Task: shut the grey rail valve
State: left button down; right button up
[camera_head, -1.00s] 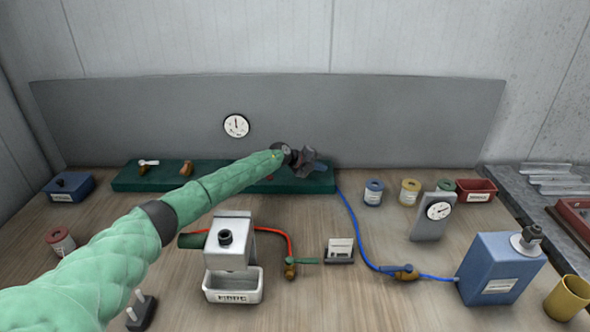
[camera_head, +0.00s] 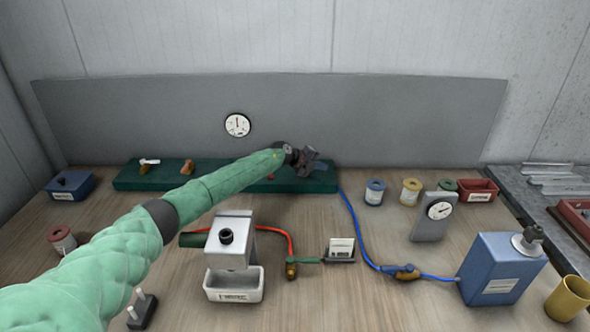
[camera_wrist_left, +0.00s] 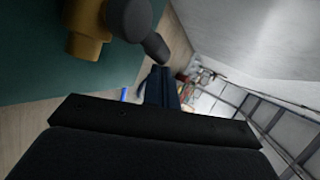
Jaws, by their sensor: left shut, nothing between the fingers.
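A dark green rail (camera_head: 225,176) lies along the back of the bench and carries several small valves. My left gripper (camera_head: 311,159) is over the rail's right end, shut and empty. A blue-grey piece (camera_head: 322,166) shows just beside its fingers, partly hidden by them. In the left wrist view a brass valve body (camera_wrist_left: 88,28) with a dark grey handle (camera_wrist_left: 140,25) sits on the green rail, close to the dark fingers (camera_wrist_left: 162,88). I cannot tell whether they touch it. A pale-handled valve (camera_head: 149,162) and a brown one (camera_head: 187,167) are at the rail's left. My right gripper is out of view.
A blue hose (camera_head: 356,226) runs from the rail's right end to a blue tank (camera_head: 501,270). A grey panel with a dial (camera_head: 237,125) stands behind the rail. A white-grey stand (camera_head: 235,255) is in front of my left arm.

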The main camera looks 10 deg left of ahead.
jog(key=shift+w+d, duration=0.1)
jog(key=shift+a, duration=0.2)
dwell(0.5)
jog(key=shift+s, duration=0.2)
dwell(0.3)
